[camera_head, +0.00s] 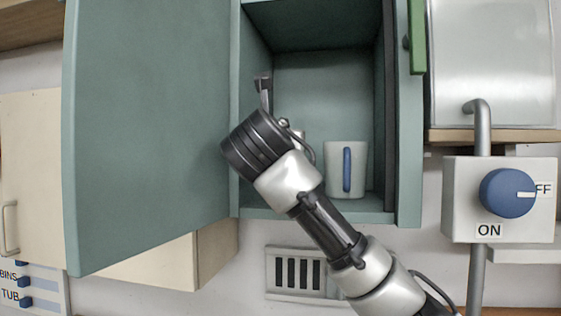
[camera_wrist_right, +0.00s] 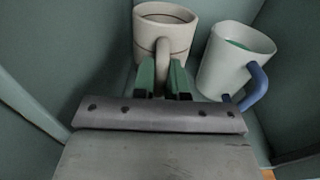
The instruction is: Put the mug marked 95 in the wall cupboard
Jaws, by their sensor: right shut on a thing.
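In the right wrist view, my right gripper (camera_wrist_right: 162,78) is shut on the handle of a cream mug (camera_wrist_right: 165,37) with a thin dark band. The mug is upright inside the wall cupboard; no number shows on it. Whether it rests on the shelf I cannot tell. In the head view, the teal wall cupboard (camera_head: 340,85) is open and my right arm reaches into it. My wrist hides the gripper fingers and most of the held mug there. My left gripper is not in view.
A white mug with a blue handle (camera_head: 335,172) stands on the cupboard floor, right of my wrist; it also shows in the wrist view (camera_wrist_right: 222,62). The open cupboard door (camera_head: 150,130) fills the left. A box with a blue ON/OFF knob (camera_head: 507,193) is at right.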

